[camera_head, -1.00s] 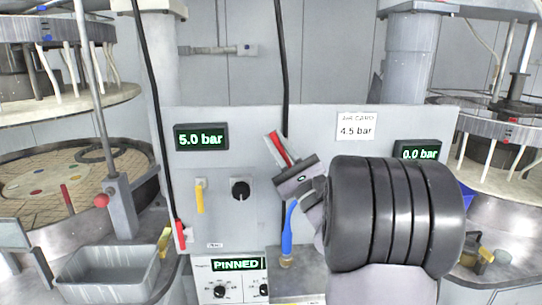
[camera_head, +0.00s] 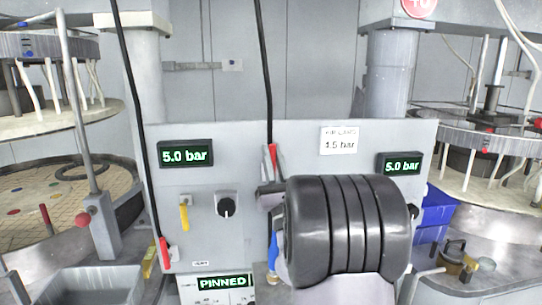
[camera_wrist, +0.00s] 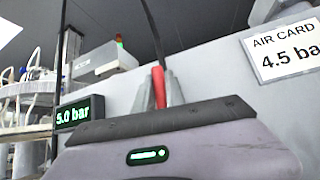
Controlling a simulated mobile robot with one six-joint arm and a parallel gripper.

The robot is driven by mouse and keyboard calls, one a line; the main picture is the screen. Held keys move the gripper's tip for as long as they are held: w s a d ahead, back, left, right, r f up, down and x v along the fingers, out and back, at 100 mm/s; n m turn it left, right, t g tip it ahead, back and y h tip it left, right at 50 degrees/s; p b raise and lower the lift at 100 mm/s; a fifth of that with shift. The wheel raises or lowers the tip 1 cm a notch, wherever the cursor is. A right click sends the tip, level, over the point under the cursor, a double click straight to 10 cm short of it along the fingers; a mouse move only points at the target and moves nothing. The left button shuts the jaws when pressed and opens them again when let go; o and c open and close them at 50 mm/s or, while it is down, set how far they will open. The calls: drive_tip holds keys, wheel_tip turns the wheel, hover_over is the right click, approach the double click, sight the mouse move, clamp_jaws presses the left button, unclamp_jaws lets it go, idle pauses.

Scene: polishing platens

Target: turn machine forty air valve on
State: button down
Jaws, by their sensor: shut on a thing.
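My gripper (camera_head: 271,160) is shut on a narrow red handle (camera_head: 273,154) in front of the grey panel (camera_head: 235,150). In the wrist view the red handle (camera_wrist: 158,88) stands upright between my two grey fingers. The thick dark wrist of my arm hides the panel below and right of it, so the valve body cannot be seen. The right pressure display (camera_head: 402,165) reads 5.0 bar. A round red sign (camera_head: 419,6), seemingly marked 40, is on the right column.
The left display (camera_head: 186,155) also reads 5.0 bar, with a yellow handle (camera_head: 184,217) and a black knob (camera_head: 227,206) below it. An air card (camera_head: 339,142) reads 4.5 bar. A black hose (camera_head: 264,70) hangs close behind my gripper. A grey bin (camera_head: 95,290) stands lower left.

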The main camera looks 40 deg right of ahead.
drive_tip(key=c, duration=1.4)
unclamp_jaws()
drive_tip(key=shift+f, duration=0.1)
drive_tip(key=b+v, duration=0.9)
drive_tip(key=v, duration=0.8)
drive_tip(key=shift+s+f+b, duration=0.1)
drive_tip(key=shift+f+b, duration=0.05)
drive_tip(key=shift+b, duration=0.2)
